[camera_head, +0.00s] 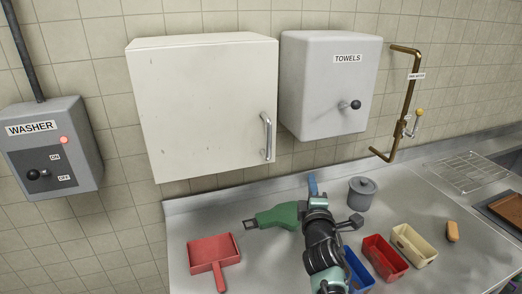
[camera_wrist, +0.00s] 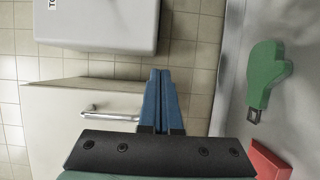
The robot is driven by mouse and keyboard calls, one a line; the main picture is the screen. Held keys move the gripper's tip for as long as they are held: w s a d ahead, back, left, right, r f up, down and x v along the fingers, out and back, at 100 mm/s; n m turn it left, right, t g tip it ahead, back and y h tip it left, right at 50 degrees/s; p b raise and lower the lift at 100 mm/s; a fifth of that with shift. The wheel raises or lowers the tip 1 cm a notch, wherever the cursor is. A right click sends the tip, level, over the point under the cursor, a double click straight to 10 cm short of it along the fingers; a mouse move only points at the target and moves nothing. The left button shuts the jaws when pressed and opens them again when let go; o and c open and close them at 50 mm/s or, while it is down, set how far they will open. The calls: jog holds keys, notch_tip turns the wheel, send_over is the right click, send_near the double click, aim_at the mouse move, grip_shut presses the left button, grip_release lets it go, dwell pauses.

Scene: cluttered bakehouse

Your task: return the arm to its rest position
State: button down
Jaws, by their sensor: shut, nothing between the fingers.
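My gripper (camera_head: 313,184) has blue fingers and stands over the counter in front of the wall, below the gap between the white cabinet and the towel box. In the wrist view its two blue fingers (camera_wrist: 161,100) lie side by side, shut with nothing between them. My arm comes up from the bottom of the head view and hides part of the counter and part of a blue bin. No rest position is marked in either view.
A green mitt (camera_head: 280,215) and red dustpan (camera_head: 213,258) lie left on the counter (camera_head: 185,228). A grey lidded pot (camera_head: 361,193), blue bin (camera_head: 358,270), red bin (camera_head: 385,258) and cream bin (camera_head: 414,245) stand right. The cabinet (camera_head: 205,105) and towel box (camera_head: 330,90) hang behind.

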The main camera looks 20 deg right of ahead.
jog(key=s+a+r+m+t+y+b, duration=0.1)
jog(key=s+a+r+m+t, duration=0.2)
jog(key=a+r, duration=0.9)
jog(key=a+r+m+t+y, duration=0.2)
jog(key=a+r+m+t, duration=0.15)
jog(key=a+r, duration=0.8)
jog(key=s+a+r+m+t+y, duration=0.2)
jog(key=s+a+r+m, duration=0.1)
jog(key=s+r, duration=0.6)
jog(key=s+a+r+m+t+y+b, duration=0.1)
jog(key=s+a+r+m+t+y, duration=0.1)
jog(key=s+a+r, duration=0.4)
jog(key=s+r+m, duration=0.1)
jog(key=s+r, duration=0.2)
jog(key=s, duration=0.4)
jog(key=shift+s+a+m, duration=0.3)
jog(key=shift+m, duration=0.05)
jog(key=shift+t+b, duration=0.25)
jog(key=shift+b, duration=0.1)
